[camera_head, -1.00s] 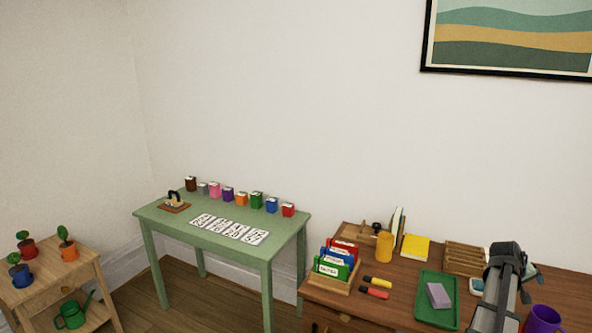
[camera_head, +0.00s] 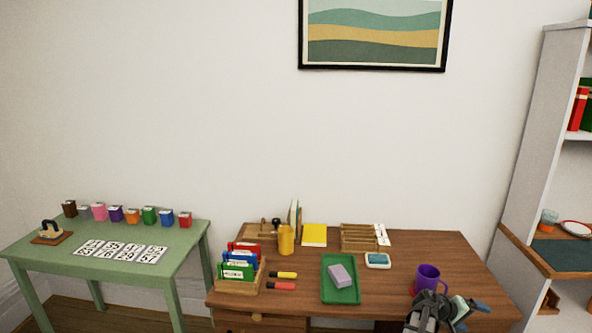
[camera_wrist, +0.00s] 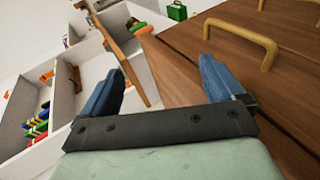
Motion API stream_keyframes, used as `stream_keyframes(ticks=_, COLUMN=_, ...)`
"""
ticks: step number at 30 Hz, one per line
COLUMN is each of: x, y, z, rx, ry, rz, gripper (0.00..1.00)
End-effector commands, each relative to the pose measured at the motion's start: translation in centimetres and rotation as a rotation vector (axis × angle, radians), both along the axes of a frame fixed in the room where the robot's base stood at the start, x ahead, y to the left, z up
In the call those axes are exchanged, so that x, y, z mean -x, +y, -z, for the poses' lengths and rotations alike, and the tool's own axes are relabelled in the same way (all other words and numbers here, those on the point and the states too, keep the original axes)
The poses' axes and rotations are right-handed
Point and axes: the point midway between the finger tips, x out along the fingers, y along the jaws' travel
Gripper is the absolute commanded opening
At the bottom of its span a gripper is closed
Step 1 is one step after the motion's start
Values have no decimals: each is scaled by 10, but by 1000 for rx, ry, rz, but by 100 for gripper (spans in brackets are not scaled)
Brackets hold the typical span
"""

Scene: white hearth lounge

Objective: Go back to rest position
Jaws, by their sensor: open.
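My gripper (camera_wrist: 165,85) is open and empty in the wrist view, its two blue fingers spread apart. It hangs in front of the wooden desk's drawer front (camera_wrist: 225,60), with a drawer handle (camera_wrist: 245,38) beyond it. Nothing is held between the fingers.
The wooden desk (camera_head: 400,292) carries a green tray (camera_head: 341,292) with a lilac block (camera_head: 342,276), a card box (camera_head: 240,273), a yellow cup (camera_head: 286,240) and markers. A green table (camera_head: 185,240) stands left, a white shelf (camera_head: 530,150) right.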

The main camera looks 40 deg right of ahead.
Motion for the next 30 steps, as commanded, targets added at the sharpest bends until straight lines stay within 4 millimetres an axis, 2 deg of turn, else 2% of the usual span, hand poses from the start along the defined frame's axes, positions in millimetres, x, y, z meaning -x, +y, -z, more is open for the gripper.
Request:
stream_keyframes(ticks=1, x=-7, y=15, z=16, rx=3, ry=-11, rz=-1, gripper=95)
stream_keyframes(ticks=5, x=-30, y=48, z=52, rx=7, ry=-54, rz=0, gripper=95)
stream_keyframes(ticks=12, x=-100, y=121, z=121, rx=-117, ry=-112, rz=-53, gripper=95)
stream_keyframes(ticks=18, x=-148, y=189, z=171, rx=-256, ry=-128, rz=-105, gripper=95)
stream_keyframes(ticks=24, x=-182, y=264, z=215, rx=-398, ry=-125, rz=-153, gripper=95)
stream_keyframes(ticks=30, x=-202, y=342, z=253, rx=-539, ry=-105, rz=-196, gripper=95)
